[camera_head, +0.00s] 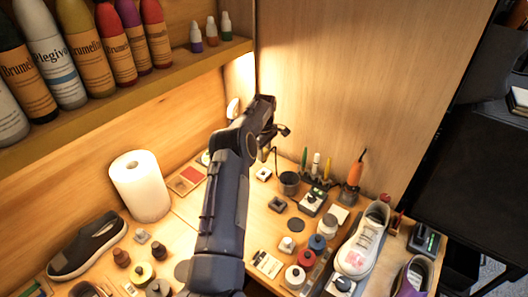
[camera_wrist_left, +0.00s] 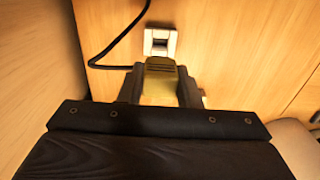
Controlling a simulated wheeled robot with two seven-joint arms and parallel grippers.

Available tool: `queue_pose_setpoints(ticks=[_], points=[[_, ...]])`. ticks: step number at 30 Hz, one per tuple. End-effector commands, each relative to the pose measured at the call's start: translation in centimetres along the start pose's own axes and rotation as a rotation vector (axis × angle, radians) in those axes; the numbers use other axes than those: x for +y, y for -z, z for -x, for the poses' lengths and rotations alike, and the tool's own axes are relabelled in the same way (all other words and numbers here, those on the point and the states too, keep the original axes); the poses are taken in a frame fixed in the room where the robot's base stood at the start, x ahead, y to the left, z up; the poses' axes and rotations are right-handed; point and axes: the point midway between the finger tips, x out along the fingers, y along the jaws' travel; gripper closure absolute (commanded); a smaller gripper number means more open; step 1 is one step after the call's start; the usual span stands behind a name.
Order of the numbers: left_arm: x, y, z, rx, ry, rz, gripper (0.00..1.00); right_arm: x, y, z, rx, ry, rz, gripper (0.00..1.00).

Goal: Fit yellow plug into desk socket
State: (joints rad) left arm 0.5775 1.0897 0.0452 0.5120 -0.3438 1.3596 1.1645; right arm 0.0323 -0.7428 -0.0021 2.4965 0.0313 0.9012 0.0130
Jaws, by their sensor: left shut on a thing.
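My left gripper (camera_head: 270,128) is at the back of the desk, by the wooden back panel. In the left wrist view its fingers (camera_wrist_left: 160,82) are shut on the yellow plug (camera_wrist_left: 157,92), which has a dark ribbed end. The desk socket (camera_wrist_left: 160,42) is a pale square plate with a dark opening, just beyond the plug in that view. In the head view I cannot make out the plug or socket around the gripper. My right gripper is not in view.
A black cable (camera_wrist_left: 120,48) runs left of the socket. A paper towel roll (camera_head: 139,187) stands left of my arm. A dark cup (camera_head: 289,183), an orange-handled tool (camera_head: 354,177), several jars and a white sneaker (camera_head: 362,242) crowd the desk on the right. Bottles fill the upper shelf (camera_head: 130,95).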

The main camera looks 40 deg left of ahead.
Motion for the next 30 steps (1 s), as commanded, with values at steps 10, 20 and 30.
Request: queue_pose_setpoints(ticks=[10, 20, 30], points=[[0.0, -0.1, -3.6, -0.002, 0.001, -0.001, 0.90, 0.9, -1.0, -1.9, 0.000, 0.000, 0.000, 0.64], [0.0, 0.0, -5.1, 0.000, 0.000, -0.001, 0.90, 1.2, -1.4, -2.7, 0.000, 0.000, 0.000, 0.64], [0.0, 0.0, -5.0, 0.000, 0.000, -0.001, 0.90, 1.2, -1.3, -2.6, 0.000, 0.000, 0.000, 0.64]])
